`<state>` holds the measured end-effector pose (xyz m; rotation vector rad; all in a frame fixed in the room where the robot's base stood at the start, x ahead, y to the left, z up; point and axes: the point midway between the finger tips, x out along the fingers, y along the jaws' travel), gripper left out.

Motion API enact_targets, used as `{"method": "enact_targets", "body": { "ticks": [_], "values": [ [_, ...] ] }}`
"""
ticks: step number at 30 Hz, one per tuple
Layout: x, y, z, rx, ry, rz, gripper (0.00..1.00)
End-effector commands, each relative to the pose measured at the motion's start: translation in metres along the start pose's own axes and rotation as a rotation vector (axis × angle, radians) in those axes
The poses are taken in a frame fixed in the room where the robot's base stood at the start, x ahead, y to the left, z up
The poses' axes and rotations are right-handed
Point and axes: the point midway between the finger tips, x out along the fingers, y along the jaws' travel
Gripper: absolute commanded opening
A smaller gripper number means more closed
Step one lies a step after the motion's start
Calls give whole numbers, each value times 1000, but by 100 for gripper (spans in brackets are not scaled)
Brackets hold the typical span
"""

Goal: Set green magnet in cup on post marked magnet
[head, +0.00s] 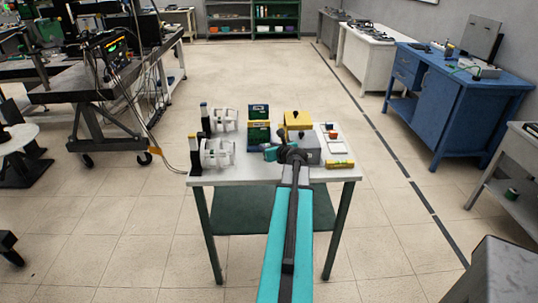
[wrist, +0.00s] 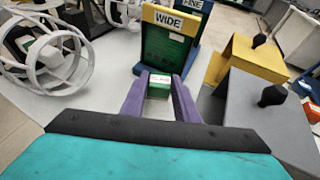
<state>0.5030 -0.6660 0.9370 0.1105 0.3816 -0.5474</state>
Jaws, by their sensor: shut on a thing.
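In the wrist view, my gripper (wrist: 160,88) has its two purple fingers closed on a small green block (wrist: 158,93) with a pale label, which I take as the green magnet. It is held in front of a green panel marked WIDE (wrist: 165,45), above the white table; whether it touches the panel I cannot tell. In the head view, the WIDE panel (head: 258,135) stands at the table's middle, and my arm hides most of the gripper and the block. I cannot make out a cup or a post marked magnet in either view.
White coils (head: 217,153) and dark posts (head: 194,155) stand on the white table's left. A panel marked FINE (wrist: 198,15) is behind WIDE. A yellow box (head: 298,119) and grey box (head: 309,150) with black knobs are close right.

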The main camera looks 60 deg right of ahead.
Motion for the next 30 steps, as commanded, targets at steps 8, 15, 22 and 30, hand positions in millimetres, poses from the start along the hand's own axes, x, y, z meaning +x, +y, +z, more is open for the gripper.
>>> {"method": "enact_targets", "body": {
  "ticks": [8,15,22,30],
  "values": [
    [1,-1,-4,1,1,-1,0],
    [10,-1,-24,3,2,0,0],
    [14,-1,-34,1,0,-2,0],
    [14,-2,-35,1,0,-2,0]
  ]
}}
